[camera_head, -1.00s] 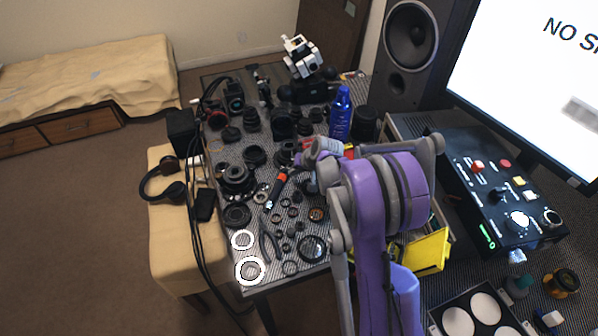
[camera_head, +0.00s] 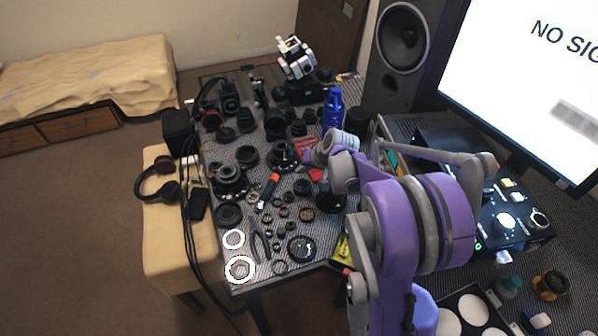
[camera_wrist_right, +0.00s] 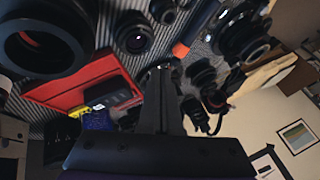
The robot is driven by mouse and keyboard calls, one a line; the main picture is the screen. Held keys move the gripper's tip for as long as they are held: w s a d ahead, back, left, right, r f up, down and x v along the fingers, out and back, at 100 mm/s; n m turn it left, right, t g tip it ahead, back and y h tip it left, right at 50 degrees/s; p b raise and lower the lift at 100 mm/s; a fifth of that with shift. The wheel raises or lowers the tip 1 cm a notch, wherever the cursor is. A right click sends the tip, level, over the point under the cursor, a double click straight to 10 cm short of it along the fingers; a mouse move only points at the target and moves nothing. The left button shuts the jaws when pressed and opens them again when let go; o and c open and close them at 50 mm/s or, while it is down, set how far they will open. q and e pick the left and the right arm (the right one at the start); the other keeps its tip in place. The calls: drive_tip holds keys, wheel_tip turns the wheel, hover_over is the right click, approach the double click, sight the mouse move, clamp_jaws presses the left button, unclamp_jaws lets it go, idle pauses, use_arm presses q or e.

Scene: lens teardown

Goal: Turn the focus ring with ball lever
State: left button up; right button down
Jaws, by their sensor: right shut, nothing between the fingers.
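The table (camera_head: 272,264) holds several black lenses and lens rings. One dark lens with pale markings (camera_head: 281,156) lies just left of my right gripper (camera_head: 311,157). A larger dark lens (camera_head: 231,179) stands farther left. I cannot make out a ball lever on any ring or tell which one is the focus ring. My right gripper is shut and empty, low over the table; its purple arm hides part of the surface. In the right wrist view the closed fingers (camera_wrist_right: 160,98) point toward a dark round part, partly hidden behind them. My left gripper is not in view.
A red box (camera_wrist_right: 88,84) and an orange-handled tool (camera_head: 268,190) lie close by. A blue bottle (camera_head: 333,110) stands behind the gripper. A speaker (camera_head: 400,52), a monitor (camera_head: 530,80) and a control box (camera_head: 500,215) stand at right. The table is crowded.

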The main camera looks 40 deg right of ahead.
drive_tip(key=d+r+n+b, duration=0.1)
drive_tip(key=d+r+n, duration=0.1)
drive_tip(key=d, duration=0.3)
drive_tip(key=shift+y, duration=0.4)
drive_tip(key=x, duration=0.9)
drive_tip(key=shift+w+a+b, duration=0.1)
drive_tip(key=shift+a+b, duration=0.2)
drive_tip(key=shift+b, duration=0.05)
drive_tip(key=shift+w+a+f, duration=0.3)
drive_tip(key=shift+w+a, duration=0.45)
drive_tip(key=shift+a, duration=0.25)
drive_tip(key=shift+w+a+f+m, duration=0.15)
drive_tip(key=shift+w+a+m, duration=0.15)
drive_tip(key=shift+w+a, duration=0.25)
drive_tip(key=shift+s+a, duration=0.1)
drive_tip(key=shift+a, duration=0.1)
